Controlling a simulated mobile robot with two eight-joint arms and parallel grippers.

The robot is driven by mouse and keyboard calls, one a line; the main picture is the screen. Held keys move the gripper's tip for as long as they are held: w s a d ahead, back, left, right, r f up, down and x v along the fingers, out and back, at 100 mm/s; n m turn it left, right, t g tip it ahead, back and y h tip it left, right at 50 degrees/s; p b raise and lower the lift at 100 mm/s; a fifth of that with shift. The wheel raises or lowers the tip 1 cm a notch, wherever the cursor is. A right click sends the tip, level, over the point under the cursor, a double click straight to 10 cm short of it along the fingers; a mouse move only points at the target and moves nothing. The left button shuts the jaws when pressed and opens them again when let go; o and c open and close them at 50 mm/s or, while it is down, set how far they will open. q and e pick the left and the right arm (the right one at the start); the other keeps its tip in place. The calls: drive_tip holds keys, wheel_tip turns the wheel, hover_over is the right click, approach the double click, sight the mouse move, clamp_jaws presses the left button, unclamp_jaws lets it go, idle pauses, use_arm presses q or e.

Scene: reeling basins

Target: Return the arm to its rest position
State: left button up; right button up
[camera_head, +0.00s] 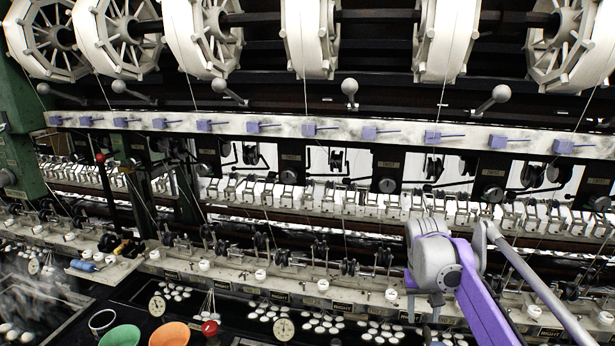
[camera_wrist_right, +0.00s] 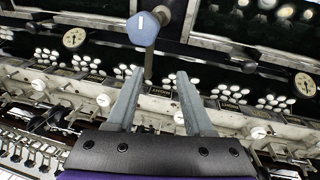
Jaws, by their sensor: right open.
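My right arm comes in from the lower right of the head view, with a grey joint and a purple link. My right gripper (camera_head: 425,308) points down in front of the white rail of the reeling machine. In the right wrist view the two grey fingers of the gripper (camera_wrist_right: 158,78) stand apart with nothing between them. A blue-grey knob (camera_wrist_right: 143,28) on a dark stem shows beyond the fingertips in that view; whether it is close to them I cannot tell. My left gripper is not in view.
The reeling machine's white rail (camera_head: 225,276) crosses the view, with several dials and groups of white cocoons below. A green bowl (camera_head: 121,336) and an orange bowl (camera_head: 170,334) stand at the lower left. Large white reels (camera_head: 310,40) hang along the top.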

drive_tip(key=s+a+f+n+t+y, duration=0.1)
drive_tip(key=s+a+f, duration=0.4)
drive_tip(key=s, duration=0.7)
drive_tip(key=s+a+f+n+t+y, duration=0.1)
drive_tip(key=s+a+f+t, duration=0.3)
drive_tip(key=s, duration=0.9)
wheel_tip(320, 180, down, 3)
drive_tip(key=shift+s+a+r, duration=0.2)
drive_tip(key=shift+s+a, duration=0.1)
drive_tip(key=shift+a, duration=0.3)
